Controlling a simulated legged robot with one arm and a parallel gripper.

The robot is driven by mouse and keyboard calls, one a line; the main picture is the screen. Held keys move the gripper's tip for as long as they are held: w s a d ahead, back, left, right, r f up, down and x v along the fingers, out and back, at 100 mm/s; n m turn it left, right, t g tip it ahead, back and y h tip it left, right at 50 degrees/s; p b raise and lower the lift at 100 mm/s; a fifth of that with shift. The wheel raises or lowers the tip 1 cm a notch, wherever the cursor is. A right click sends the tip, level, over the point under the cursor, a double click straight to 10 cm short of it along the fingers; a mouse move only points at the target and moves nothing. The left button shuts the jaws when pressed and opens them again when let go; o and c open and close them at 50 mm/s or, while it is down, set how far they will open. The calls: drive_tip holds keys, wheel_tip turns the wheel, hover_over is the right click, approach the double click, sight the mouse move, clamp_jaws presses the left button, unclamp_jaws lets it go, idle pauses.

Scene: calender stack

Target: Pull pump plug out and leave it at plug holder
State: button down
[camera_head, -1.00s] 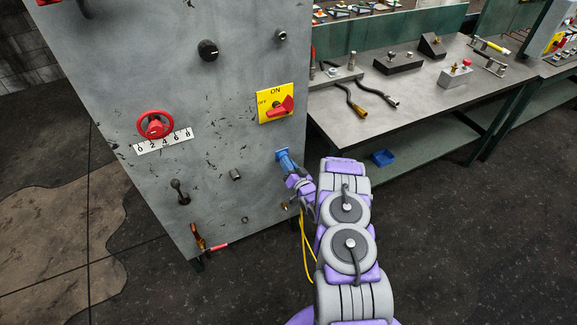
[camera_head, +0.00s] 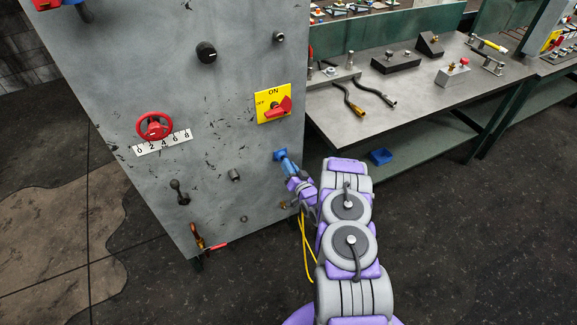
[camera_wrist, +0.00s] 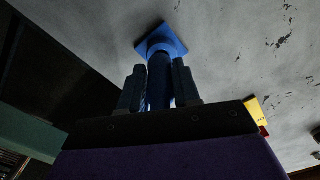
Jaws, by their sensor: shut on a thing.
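A blue pump plug (camera_head: 289,167) is at a square blue socket (camera_head: 280,155) on the grey panel, below the yellow switch plate. My gripper (camera_head: 294,180) is shut around the plug. In the wrist view the two dark fingers of my gripper (camera_wrist: 157,88) stand on either side of the blue plug (camera_wrist: 159,72), which points at the blue socket plate (camera_wrist: 172,38). I cannot tell how far the plug sits in the socket. A yellow cable (camera_head: 304,245) hangs below my gripper. I cannot make out with certainty which fitting is the plug holder.
The grey panel (camera_head: 220,110) carries a red handwheel (camera_head: 153,126), a red switch on a yellow plate (camera_head: 262,112), a black knob (camera_head: 206,51) and small metal fittings (camera_head: 234,175). A workbench (camera_head: 420,100) with tools stands at the right. The dark floor in front is open.

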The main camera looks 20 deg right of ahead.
drive_tip(key=shift+s+p, duration=0.75)
drive_tip(key=shift+s, duration=0.4)
drive_tip(key=shift+s, duration=0.1)
